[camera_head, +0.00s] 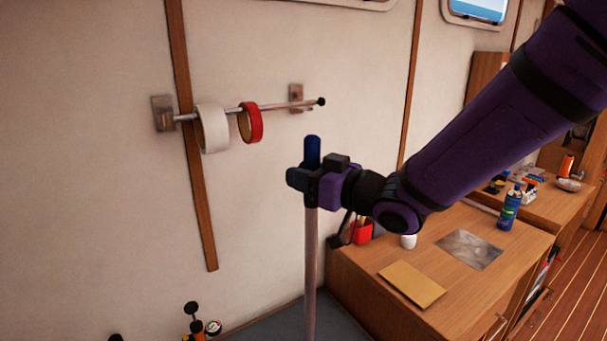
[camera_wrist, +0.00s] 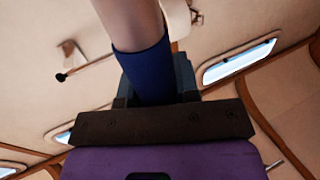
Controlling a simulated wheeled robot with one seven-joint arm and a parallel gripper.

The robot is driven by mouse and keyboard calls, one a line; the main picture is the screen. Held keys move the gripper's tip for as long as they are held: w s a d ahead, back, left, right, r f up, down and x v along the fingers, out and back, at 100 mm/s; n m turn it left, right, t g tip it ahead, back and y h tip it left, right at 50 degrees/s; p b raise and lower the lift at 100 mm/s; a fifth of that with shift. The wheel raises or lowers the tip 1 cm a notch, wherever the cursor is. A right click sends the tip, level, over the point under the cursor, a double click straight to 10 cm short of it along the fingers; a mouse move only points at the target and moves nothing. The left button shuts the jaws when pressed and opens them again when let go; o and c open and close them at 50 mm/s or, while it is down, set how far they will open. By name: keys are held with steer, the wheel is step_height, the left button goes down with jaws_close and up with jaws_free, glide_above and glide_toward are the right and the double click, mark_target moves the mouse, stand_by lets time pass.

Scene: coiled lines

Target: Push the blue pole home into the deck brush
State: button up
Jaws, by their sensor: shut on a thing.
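The pole (camera_head: 312,148) stands upright in the head view, with a blue grip at its top and a pale shaft running down out of the bottom of the picture. My gripper (camera_head: 311,180) is shut around it at the blue grip, and the blue end sticks up above the fingers. In the wrist view the blue sleeve of the pole (camera_wrist: 150,72) lies between the fingers of my gripper (camera_wrist: 157,90), with the pale shaft leading away. The deck brush is not in view, and the pole's lower end is out of frame.
A wall rail (camera_head: 285,105) holds a white tape roll (camera_head: 212,128) and a red one (camera_head: 251,123) behind the pole. A wooden desk (camera_head: 465,222) at right carries a tan card (camera_head: 412,283), a grey sheet (camera_head: 469,250), a red cup (camera_head: 361,232) and a bottle (camera_head: 510,208).

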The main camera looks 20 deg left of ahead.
steer(key=shift+f, duration=2.25)
stand_by(1.9)
steer(key=o, duration=1)
steer(key=shift+o, duration=0.2)
steer(key=v, duration=1)
steer(key=shift+d, duration=0.4)
steer(key=shift+s, duration=0.1)
